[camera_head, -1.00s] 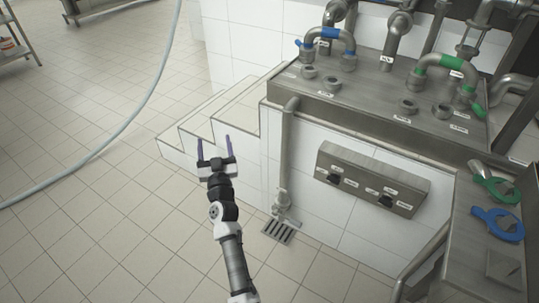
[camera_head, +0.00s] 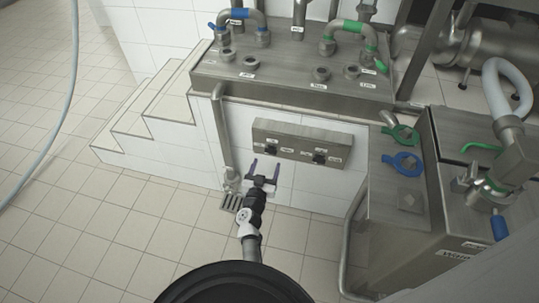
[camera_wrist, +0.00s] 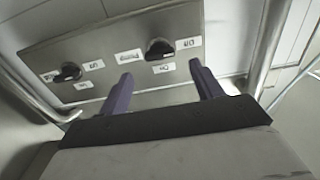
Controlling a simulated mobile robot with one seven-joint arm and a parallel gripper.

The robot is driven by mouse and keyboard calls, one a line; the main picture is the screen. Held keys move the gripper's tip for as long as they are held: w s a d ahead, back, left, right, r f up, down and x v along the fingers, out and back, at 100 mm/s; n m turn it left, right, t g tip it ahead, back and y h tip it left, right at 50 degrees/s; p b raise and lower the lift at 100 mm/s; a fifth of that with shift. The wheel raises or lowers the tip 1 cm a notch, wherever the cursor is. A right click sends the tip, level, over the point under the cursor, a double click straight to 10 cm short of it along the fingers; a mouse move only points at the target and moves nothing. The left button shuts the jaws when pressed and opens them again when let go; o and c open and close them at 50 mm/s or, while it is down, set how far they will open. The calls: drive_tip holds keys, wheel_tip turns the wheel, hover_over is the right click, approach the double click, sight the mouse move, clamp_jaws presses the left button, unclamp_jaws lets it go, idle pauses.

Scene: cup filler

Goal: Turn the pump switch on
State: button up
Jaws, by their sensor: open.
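A steel switch box (camera_head: 301,134) with two black rotary knobs is fixed to the white tiled wall. In the head view, one knob (camera_head: 270,150) is on the left and one (camera_head: 320,157) on the right. My gripper (camera_head: 265,164) is open and empty, just below and in front of the left knob. In the wrist view the box appears upside down; that knob (camera_wrist: 158,49) lies beyond my fingers, apart from them. The other knob (camera_wrist: 68,72) is further left.
A vertical pipe (camera_head: 222,130) runs down left of the box to a floor drain (camera_head: 232,203). Steps (camera_head: 150,115) stand to the left. A steel counter with blue (camera_head: 407,163) and green clamps is at right. The floor in front is clear.

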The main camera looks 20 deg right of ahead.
sight(270, 153)
drive_tip(key=b+x, duration=0.1)
drive_tip(key=x, duration=0.5)
drive_tip(key=c, duration=1)
